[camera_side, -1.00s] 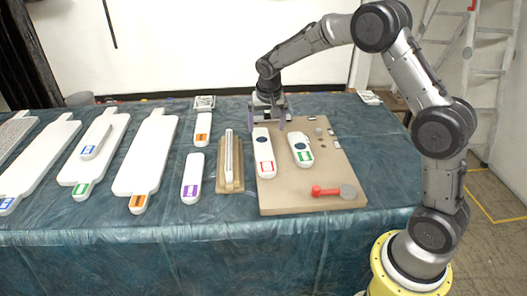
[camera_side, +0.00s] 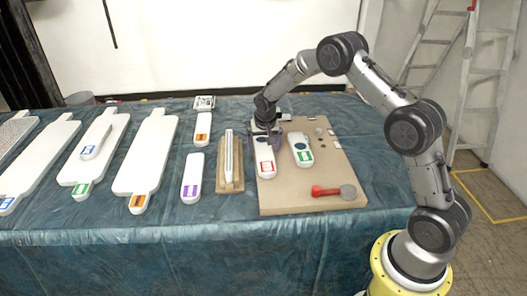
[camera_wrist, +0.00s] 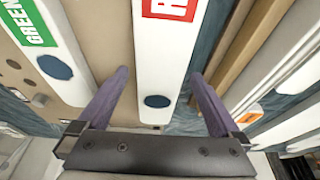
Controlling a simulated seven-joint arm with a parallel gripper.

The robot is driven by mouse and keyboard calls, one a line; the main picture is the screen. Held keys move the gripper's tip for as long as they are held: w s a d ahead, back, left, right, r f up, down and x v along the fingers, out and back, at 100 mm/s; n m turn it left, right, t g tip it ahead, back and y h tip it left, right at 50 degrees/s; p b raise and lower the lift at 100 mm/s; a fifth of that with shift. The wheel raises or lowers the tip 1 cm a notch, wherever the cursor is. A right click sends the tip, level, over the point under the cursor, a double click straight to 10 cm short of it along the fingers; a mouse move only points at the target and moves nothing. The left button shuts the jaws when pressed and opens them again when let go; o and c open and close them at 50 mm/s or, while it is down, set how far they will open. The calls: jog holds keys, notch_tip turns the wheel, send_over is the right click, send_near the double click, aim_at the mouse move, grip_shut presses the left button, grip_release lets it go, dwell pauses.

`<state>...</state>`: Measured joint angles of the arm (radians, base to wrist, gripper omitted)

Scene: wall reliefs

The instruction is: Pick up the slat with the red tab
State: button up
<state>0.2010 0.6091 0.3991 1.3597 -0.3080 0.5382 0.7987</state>
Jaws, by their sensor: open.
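The slat with the red tab (camera_side: 266,168) is a white bar lying on the tan board, its red label at the near end. In the wrist view the slat (camera_wrist: 163,65) runs between my two purple fingers, with the red tab (camera_wrist: 170,8) at the top edge and a dark blue dot near its far end. My gripper (camera_side: 267,137) is over the slat's far end in the side view. In the wrist view my gripper (camera_wrist: 155,90) is open, with a finger on each side of the slat and gaps showing. Whether the fingers reach down to the board is unclear.
A white slat with a green tab (camera_side: 302,149) lies just right on the board (camera_side: 330,175). A red and grey tool (camera_side: 333,191) lies near the board's front. A wooden holder (camera_side: 230,180) stands to the left, then a purple-tabbed slat (camera_side: 192,178).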

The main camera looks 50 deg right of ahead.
jog(key=shift+f, duration=0.1)
jog(key=c, duration=1.4)
jog(key=shift+c, duration=0.5)
jog(key=shift+w, duration=0.1)
